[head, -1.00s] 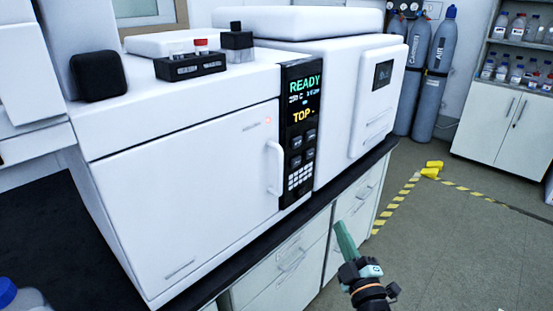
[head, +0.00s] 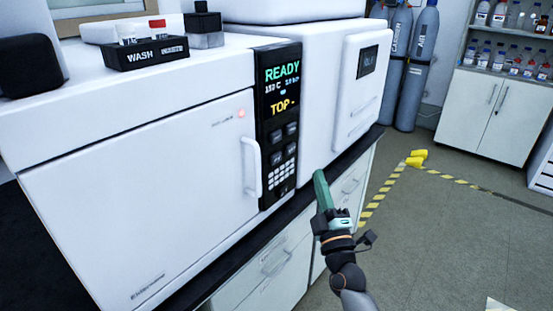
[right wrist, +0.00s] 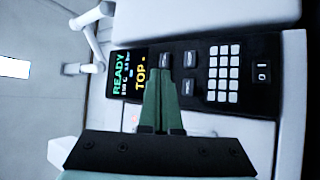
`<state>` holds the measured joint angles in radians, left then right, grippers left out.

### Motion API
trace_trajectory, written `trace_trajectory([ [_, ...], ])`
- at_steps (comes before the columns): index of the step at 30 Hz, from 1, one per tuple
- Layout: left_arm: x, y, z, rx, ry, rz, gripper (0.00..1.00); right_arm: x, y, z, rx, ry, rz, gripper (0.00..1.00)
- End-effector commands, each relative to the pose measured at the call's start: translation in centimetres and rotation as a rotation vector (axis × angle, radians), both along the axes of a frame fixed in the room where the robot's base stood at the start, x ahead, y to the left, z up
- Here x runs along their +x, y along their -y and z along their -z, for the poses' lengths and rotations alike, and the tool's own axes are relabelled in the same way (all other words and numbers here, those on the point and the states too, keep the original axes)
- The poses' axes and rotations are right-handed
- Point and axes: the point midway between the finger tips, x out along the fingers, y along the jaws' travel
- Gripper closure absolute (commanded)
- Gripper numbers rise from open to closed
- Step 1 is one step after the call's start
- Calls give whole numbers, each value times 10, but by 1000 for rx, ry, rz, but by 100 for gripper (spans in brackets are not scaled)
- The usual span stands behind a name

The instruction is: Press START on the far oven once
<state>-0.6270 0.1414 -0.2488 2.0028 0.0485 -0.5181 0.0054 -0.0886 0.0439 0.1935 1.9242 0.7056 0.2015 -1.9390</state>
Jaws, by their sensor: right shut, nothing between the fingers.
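The white oven (head: 140,190) fills the left of the head view, with a door handle (head: 251,167) at its right side. Its black control panel (head: 278,125) shows READY in green and TOP in yellow, above several dark buttons (head: 284,142) and a white keypad (head: 282,174). The panel also shows in the right wrist view (right wrist: 195,75). I cannot read the button labels. My right gripper (head: 319,176) is shut and empty, to the right of the panel in the head view. In the right wrist view its fingertips (right wrist: 161,75) overlap the panel near the buttons. My left gripper is not in view.
A black WASH/WASTE vial rack (head: 146,55) stands on the oven. A second white unit (head: 325,90) adjoins the panel on the right. Gas cylinders (head: 420,70) and a shelf cabinet (head: 495,110) are behind. Open floor (head: 440,230) with yellow-black tape lies at right.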

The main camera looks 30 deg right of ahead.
Motion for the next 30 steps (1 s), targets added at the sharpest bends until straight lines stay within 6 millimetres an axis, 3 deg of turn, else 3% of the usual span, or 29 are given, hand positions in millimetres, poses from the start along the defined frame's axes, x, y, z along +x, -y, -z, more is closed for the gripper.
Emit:
trace_trajectory([
  [5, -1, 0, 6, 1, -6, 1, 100, 10, -4, 1, 2, 1, -1, 100],
  [12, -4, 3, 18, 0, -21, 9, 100, 41, -17, 2, 3, 2, -1, 100],
  [21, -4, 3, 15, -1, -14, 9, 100, 73, -30, 0, 1, -1, -1, 100],
  [30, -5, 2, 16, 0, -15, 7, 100, 81, -34, 0, 1, 0, -2, 100],
])
